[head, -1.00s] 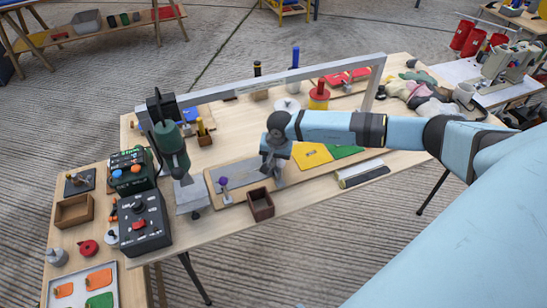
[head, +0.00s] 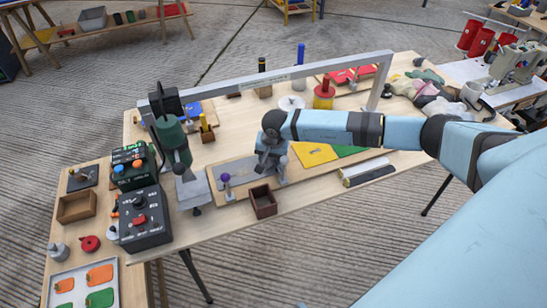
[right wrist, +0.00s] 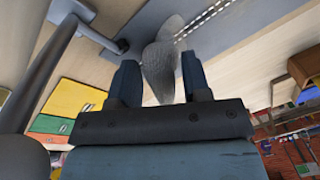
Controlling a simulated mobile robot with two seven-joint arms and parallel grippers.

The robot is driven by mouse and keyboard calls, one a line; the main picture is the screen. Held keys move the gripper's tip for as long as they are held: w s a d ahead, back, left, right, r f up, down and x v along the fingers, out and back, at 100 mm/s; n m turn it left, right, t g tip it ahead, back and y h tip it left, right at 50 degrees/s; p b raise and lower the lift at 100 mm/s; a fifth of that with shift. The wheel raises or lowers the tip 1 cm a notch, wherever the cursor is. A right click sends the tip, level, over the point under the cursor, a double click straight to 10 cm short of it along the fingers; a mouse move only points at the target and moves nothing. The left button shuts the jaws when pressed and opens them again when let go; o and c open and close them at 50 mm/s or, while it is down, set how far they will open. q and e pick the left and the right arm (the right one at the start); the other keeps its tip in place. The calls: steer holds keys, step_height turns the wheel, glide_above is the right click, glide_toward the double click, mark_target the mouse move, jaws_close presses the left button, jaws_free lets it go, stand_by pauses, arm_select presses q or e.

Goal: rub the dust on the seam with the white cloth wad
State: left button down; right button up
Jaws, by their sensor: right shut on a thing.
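My right gripper (head: 266,168) is over the grey panel (head: 236,176) on the bench. In the right wrist view, my right gripper (right wrist: 160,82) is shut on a pale grey-white wad (right wrist: 158,72), which I take for the cloth wad. The wad's far end is at or close above the panel (right wrist: 240,20); I cannot tell if it touches. The seam (right wrist: 208,18) is a white dashed line running up to the right from beside the wad. A greyish patch (right wrist: 172,27) at the wad's tip may be dust. In the head view the arm hides the wad. My left gripper is not in view.
A small brown box (head: 262,202) is in front. A metal frame bar (head: 280,78) spans behind my arm. A green tool on a stand (head: 174,143) and control boxes (head: 145,218) are at left.

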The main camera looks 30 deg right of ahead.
steer(key=a, duration=0.3)
steer(key=a+b, duration=0.1)
steer(key=shift+w+a+r, duration=0.1)
steer(key=shift+w+a, duration=0.1)
steer(key=shift+w, duration=0.2)
